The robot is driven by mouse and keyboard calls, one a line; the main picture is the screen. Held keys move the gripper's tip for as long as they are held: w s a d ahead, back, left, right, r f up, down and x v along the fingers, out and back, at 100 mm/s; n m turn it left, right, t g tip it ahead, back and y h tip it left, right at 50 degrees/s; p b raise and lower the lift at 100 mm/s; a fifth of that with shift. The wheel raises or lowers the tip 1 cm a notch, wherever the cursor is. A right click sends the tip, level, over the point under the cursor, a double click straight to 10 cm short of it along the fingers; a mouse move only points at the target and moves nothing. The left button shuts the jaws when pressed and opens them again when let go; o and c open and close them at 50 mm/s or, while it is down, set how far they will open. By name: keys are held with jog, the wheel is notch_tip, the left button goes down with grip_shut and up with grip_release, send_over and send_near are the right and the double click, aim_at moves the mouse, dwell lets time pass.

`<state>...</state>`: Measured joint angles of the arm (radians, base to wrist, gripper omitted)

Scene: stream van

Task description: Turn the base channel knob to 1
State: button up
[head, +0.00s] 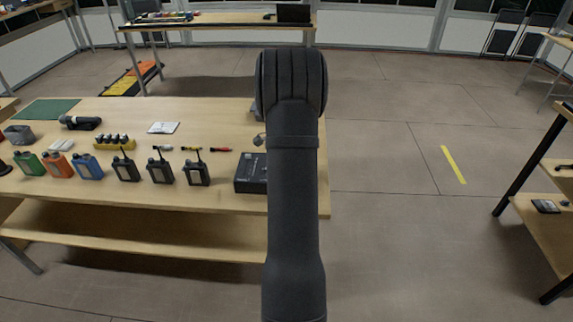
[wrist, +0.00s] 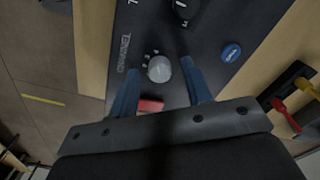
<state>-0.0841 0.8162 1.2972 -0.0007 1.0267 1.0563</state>
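The base (head: 250,172) is a dark box at the right end of the table, partly hidden behind my arm in the head view. In the wrist view its dark panel (wrist: 215,25) fills the upper middle. The channel knob (wrist: 159,69) is a round light grey knob, with small white marks around it and a white label beside it. The knob's setting is too small to read. My gripper (wrist: 160,66) is open, its two blue fingers on either side of the knob with gaps showing. Contact or height above the panel cannot be told. The head view hides the gripper behind my arm.
The panel also has a black knob (wrist: 186,9), a blue button (wrist: 231,52) and a red part (wrist: 150,105) near the fingers. Several handheld radios (head: 160,168) and red and yellow tools (wrist: 287,112) stand or lie left of the base.

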grip_shut()
jog(key=shift+n, duration=0.3)
jog(key=n, duration=0.4)
jog(key=shift+n, duration=0.3)
jog(key=n, duration=1.2)
jog(key=shift+a+n, duration=0.1)
jog(key=shift+n, duration=0.2)
jog(key=n, duration=0.6)
